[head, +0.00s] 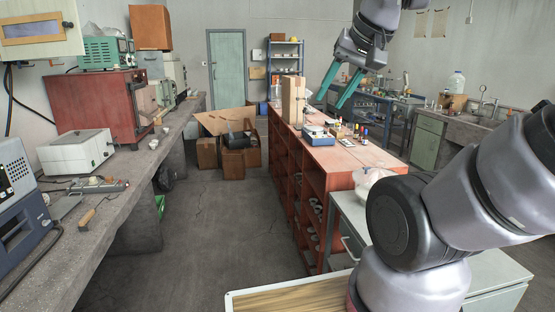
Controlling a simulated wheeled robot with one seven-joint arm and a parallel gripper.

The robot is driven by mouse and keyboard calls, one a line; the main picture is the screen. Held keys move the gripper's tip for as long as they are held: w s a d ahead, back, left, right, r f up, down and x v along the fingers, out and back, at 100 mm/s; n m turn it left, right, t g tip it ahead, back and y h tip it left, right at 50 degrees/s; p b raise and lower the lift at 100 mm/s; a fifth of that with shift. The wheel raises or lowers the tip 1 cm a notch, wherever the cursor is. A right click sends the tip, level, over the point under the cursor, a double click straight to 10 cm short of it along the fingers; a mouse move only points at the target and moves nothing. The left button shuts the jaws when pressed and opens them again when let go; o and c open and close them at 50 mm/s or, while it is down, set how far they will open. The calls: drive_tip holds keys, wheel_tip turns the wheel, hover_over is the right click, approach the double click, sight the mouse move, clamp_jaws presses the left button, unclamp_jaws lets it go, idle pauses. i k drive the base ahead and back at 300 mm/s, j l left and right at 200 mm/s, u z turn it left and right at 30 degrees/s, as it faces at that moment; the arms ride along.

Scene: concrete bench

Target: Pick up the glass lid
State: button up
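I cannot pick out a glass lid for certain in the head view. A clear, whitish object (372,178) is at the near end of the red shelf unit, partly hidden by my arm; I cannot tell what it is. My gripper (329,104) is raised at the upper middle right, its two teal fingers pointing down and apart. It is open, with nothing seen between the fingers. It appears in front of the far end of the red shelf unit's top, well away from the concrete bench (118,190) on the left.
The concrete bench bears a white box-shaped device (75,152), a red oven-like box (95,105) and a wooden-handled tool (92,212). The red shelf unit (355,157) holds a cardboard box (293,98) and a blue device (318,135). The floor (215,225) between them is clear, with cardboard boxes (232,162) beyond.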

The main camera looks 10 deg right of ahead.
sight(376, 172)
drive_tip(key=j+z, duration=0.25)
drive_tip(key=z, duration=0.2)
drive_tip(key=l+z, duration=0.1)
drive_tip(key=z, duration=0.15)
drive_tip(key=l+z, duration=0.15)
drive_tip(key=z, duration=0.15)
